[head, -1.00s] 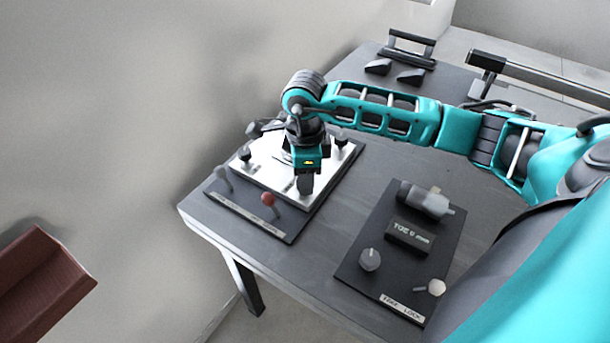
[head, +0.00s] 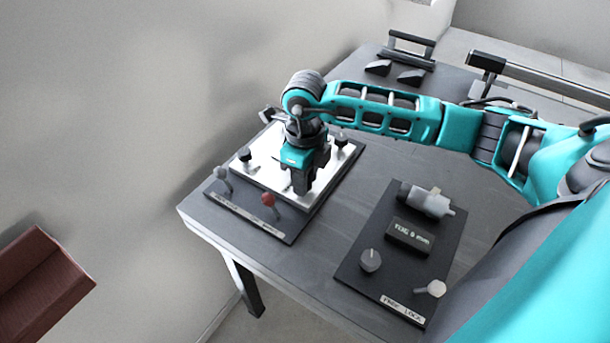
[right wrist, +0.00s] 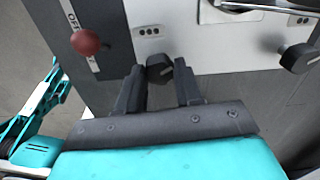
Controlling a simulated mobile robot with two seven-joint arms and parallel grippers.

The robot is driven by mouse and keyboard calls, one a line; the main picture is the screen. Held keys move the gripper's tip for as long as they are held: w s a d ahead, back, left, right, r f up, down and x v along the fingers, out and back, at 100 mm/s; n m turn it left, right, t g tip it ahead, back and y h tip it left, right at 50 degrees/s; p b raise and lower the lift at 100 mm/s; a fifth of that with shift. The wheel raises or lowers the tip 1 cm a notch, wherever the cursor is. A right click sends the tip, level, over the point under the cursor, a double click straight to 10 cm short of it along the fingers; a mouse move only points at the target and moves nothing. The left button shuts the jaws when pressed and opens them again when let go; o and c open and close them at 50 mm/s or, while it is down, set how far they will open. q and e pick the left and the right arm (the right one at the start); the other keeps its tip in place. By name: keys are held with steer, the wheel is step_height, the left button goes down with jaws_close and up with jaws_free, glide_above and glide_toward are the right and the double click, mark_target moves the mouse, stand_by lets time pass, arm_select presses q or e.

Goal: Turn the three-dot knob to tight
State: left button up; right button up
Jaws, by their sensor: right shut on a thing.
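The black three-dot knob (right wrist: 159,67) is on the light panel (right wrist: 182,38) and sits between the fingertips of my right gripper (right wrist: 161,80) in the right wrist view. A small label with dots (right wrist: 150,31) is just above it. My right gripper is shut on this knob. In the head view my right gripper (head: 303,183) reaches down at the front right corner of the light panel (head: 262,172) and hides the knob. The knob's pointer direction is hard to read. My left gripper is not in view.
Another black knob (right wrist: 298,58) is to the right in the right wrist view. A red-topped lever (head: 268,199) and a grey-topped lever (head: 221,173) stand along the panel's front. A dark board (head: 393,258) with a dial (head: 370,260) is to the right. Bare table lies between.

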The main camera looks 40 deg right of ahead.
stand_by(0.3)
steer(key=o, duration=1)
steer(key=shift+o, duration=0.2)
step_height(320, 180, up, 13)
steer(key=shift+f, duration=0.1)
